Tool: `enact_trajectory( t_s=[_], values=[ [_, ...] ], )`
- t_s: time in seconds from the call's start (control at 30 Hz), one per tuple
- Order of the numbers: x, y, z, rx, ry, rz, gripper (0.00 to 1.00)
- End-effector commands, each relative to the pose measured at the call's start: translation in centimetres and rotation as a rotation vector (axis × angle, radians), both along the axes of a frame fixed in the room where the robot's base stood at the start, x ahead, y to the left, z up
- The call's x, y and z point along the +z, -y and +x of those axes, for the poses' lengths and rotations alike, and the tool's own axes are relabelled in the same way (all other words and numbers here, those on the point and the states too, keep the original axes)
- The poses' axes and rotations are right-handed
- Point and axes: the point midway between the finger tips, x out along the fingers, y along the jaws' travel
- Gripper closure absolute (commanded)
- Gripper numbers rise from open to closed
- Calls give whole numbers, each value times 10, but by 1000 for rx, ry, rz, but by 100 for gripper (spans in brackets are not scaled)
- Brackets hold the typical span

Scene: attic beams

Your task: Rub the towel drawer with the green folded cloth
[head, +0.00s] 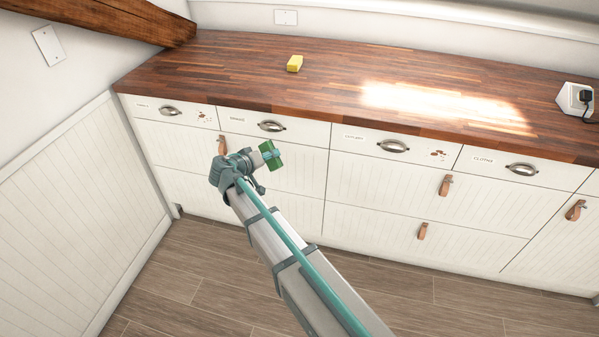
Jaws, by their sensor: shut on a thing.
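My gripper (268,156) is shut on the green folded cloth (274,160). It holds the cloth in front of the cabinet, below the second drawer from the left, and looks apart from the drawer fronts. The leftmost top drawer (185,116) has a small label that seems to read towels, though it is too small to be sure. This drawer is shut, with a metal cup handle (170,111) and brown marks (205,117) on the right of its front. The cloth is up and to the right of my wrist.
Other shut drawers line the counter; one (400,148), labelled like cutlery, also has brown marks (438,154). Leather pulls (445,185) stick out lower down. A yellow sponge (294,63) lies on the wooden counter (230,70). A white wall (80,200) closes the left side.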

Motion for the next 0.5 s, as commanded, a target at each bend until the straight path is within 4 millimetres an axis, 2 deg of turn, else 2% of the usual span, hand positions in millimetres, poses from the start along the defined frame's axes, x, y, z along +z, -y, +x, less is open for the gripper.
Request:
enact_trajectory(
  t_s=[0.03,0.17,0.5],
  values=[
    [-13,-27,17,17,19,-13,82],
    [-19,-79,42,56,72,-44,82],
    [-17,-221,96,166,220,-116,82]
  ],
)
